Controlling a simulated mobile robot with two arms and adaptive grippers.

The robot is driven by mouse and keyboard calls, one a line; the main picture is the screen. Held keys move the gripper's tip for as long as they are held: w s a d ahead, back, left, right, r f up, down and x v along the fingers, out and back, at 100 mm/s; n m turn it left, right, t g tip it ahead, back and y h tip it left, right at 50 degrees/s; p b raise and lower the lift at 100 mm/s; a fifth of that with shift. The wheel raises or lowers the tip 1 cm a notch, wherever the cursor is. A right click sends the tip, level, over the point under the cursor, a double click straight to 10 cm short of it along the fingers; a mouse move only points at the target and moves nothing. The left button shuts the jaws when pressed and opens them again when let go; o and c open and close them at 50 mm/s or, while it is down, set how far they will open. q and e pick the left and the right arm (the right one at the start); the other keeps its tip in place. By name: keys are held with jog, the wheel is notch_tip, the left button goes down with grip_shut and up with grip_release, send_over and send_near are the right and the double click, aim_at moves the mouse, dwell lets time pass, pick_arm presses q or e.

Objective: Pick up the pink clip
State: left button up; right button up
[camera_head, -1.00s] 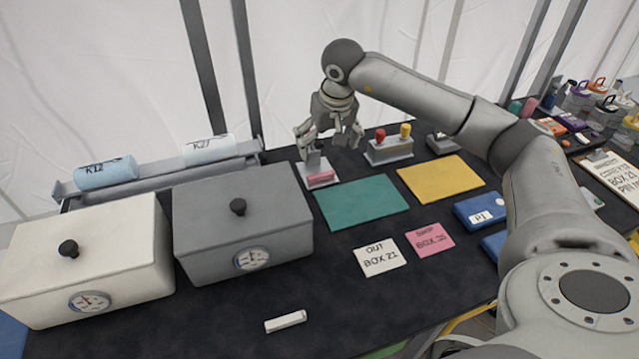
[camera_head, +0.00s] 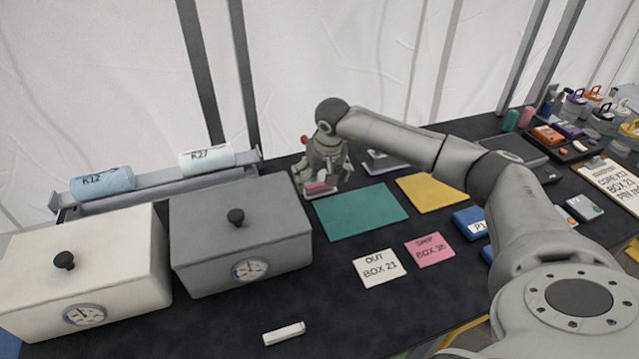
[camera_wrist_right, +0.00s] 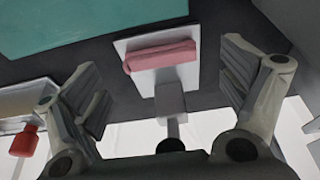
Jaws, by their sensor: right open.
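The pink clip (camera_head: 318,187) lies on a small white stand (camera_head: 309,196) at the back of the table, behind the teal mat. In the right wrist view the pink clip (camera_wrist_right: 161,56) lies across the white plate (camera_wrist_right: 122,46), with a grey block and dark post beside it. My right gripper (camera_head: 325,184) is over the stand, pointing down. In the right wrist view its fingers (camera_wrist_right: 168,88) are spread wide, one on each side of the stand, and the clip is between and beyond them, not gripped. My left gripper is not in view.
A holder with a red knob (camera_wrist_right: 24,141) stands close beside the gripper. A grey box (camera_head: 240,235) and a white box (camera_head: 85,265) stand at left. A rack with rolls (camera_head: 160,185) is behind them.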

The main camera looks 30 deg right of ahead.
aim_at(320, 186)
jog(key=shift+x, duration=1.15)
jog(key=c, duration=0.8)
jog(key=shift+r, duration=0.1)
